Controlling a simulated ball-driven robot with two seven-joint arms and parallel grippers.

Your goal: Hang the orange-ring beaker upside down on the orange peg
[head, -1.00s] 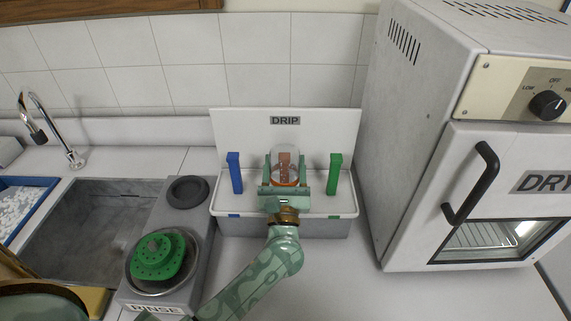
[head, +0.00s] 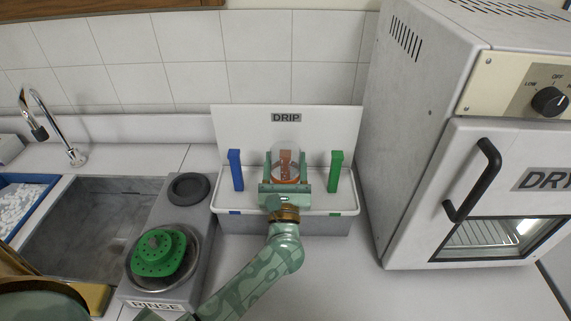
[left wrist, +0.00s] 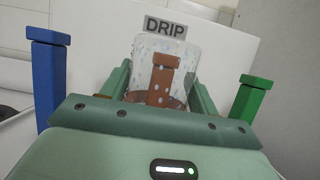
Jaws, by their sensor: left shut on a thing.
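The clear beaker (head: 285,152) is upside down, its closed end up and its orange ring (head: 288,182) low down. Water drops dot its glass in the left wrist view (left wrist: 184,54). The orange peg (head: 285,161) of the drip rack shows through the glass, upright, and also in the left wrist view (left wrist: 161,82). The beaker appears to be around the peg; how far down it sits is hard to tell. My left gripper (head: 285,180) is shut on the beaker, one finger on each side. The beaker's lower rim is partly hidden by my gripper. My right gripper is not in view.
A blue peg (head: 235,171) stands left and a green peg (head: 336,172) right of my gripper, on the white drip rack (head: 240,123). The dryer (head: 415,150) stands close on the right. The rinse station (head: 187,218) and sink (head: 85,225) lie left.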

